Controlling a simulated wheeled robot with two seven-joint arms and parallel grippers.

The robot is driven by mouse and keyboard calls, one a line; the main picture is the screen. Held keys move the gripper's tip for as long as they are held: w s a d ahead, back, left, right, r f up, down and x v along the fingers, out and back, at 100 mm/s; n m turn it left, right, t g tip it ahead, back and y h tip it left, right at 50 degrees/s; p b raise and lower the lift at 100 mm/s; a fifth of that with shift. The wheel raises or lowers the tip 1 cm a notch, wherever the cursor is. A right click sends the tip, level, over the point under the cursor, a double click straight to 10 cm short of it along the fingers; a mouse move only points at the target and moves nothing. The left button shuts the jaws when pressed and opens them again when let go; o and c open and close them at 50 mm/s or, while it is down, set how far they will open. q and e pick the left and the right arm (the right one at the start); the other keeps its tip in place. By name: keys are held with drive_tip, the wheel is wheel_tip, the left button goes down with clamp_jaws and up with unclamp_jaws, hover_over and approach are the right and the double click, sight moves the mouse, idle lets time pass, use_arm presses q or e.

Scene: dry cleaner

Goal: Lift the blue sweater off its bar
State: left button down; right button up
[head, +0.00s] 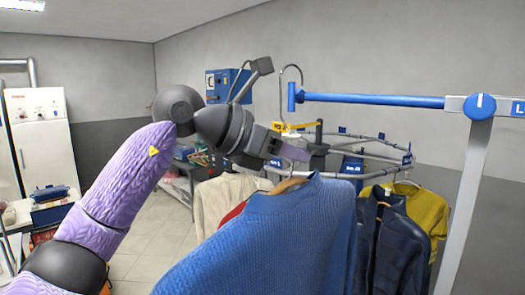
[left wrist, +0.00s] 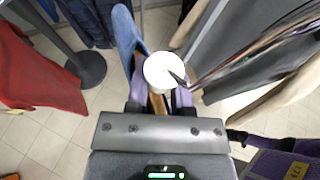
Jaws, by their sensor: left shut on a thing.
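The blue sweater (head: 275,235) hangs upright on a wooden hanger (head: 288,185) in the front middle of the head view. My left gripper (head: 305,150) is just above its collar, shut on the hanger's upper part. A tall thin hook (head: 291,68) rises above the gripper, beside the left end of the blue bar (head: 375,100). I cannot tell whether hook and bar touch. In the left wrist view the blue sweater (left wrist: 127,38) shows beyond the purple fingers (left wrist: 158,100). A white disc there hides part of the grip. My right gripper is not in view.
A dark jacket (head: 383,240) and a yellow garment (head: 428,212) hang at the right, close to the sweater. A cream garment (head: 225,200) hangs behind on a round rail (head: 385,143). A pale post (head: 468,190) stands at the right. Open tiled floor (head: 155,245) shows at the left.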

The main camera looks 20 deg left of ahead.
use_arm(q)
drive_tip(key=s+d+b, duration=0.2)
drive_tip(key=s+d, duration=0.2)
drive_tip(key=d, duration=0.5)
drive_tip(key=shift+d, duration=0.35)
drive_tip(key=shift+f, duration=0.1)
